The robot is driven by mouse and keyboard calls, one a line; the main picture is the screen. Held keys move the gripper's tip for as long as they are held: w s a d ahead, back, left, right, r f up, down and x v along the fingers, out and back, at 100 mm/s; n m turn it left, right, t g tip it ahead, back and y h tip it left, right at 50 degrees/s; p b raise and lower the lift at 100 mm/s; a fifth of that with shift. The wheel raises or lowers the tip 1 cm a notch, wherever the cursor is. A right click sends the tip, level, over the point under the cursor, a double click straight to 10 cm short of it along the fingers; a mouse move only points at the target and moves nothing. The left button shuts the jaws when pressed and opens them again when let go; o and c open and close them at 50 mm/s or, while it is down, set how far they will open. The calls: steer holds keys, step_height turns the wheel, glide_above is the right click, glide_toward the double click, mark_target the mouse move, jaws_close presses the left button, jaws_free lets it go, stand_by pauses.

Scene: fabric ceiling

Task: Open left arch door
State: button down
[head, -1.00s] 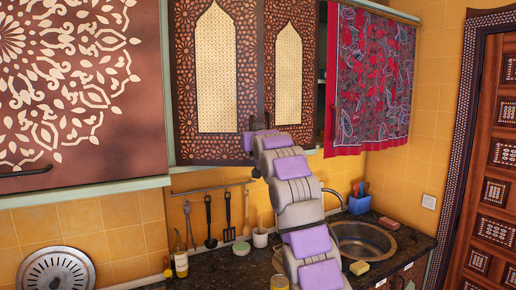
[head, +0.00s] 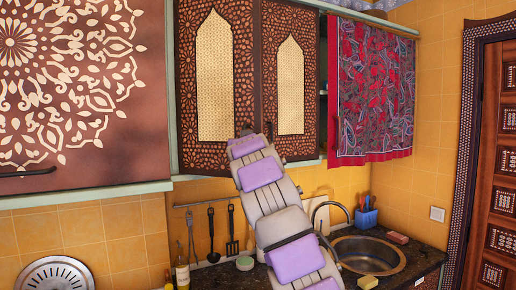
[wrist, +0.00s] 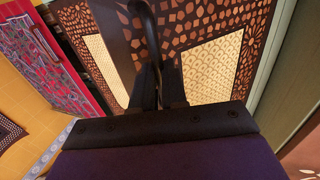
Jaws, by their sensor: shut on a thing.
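The left arch door (head: 215,80) is a brown patterned cabinet door with a pale pointed-arch panel. Its panel also shows at right in the wrist view (wrist: 213,66). The right arch door (head: 290,85) stands beside it. My gripper (wrist: 150,88) is shut on a dark curved handle (wrist: 149,35) at the left door's lower right edge. In the head view my gripper (head: 246,133) is at that edge, with its fingertips too small to make out. I cannot tell whether the left door stands slightly off its frame.
A dark gap (head: 322,100) shows right of the right arch door. A red patterned cloth (head: 375,90) hangs beyond it. A closed-looking white-patterned door (head: 80,90) is at left. Below are a sink (head: 368,255), a faucet (head: 325,205) and hanging utensils (head: 211,235). A carved door (head: 495,170) is at far right.

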steer(key=s+a+m+h+p, duration=0.2)
steer(key=s+a+m+h, duration=0.2)
steer(key=s+a, duration=0.5)
steer(key=shift+s+a+r+g+h, duration=0.15)
steer(key=shift+a+r+g+h, duration=0.2)
steer(key=shift+a+h, duration=1.05)
steer(key=shift+f+g, duration=0.15)
steer(key=shift+g, duration=0.1)
steer(key=c, duration=1.6)
jaws_free()
steer(key=shift+a, duration=0.1)
steer(key=shift+o, duration=1)
steer(key=shift+w+a+f, duration=0.15)
steer(key=shift+w+f, duration=0.05)
steer(key=shift+w, duration=0.2)
steer(key=shift+o, duration=1.2)
steer(key=shift+w+a, duration=0.1)
steer(key=shift+a, duration=0.1)
steer(key=b+v, duration=0.2)
steer(key=v, duration=1.4)
steer(key=shift+s, duration=0.4)
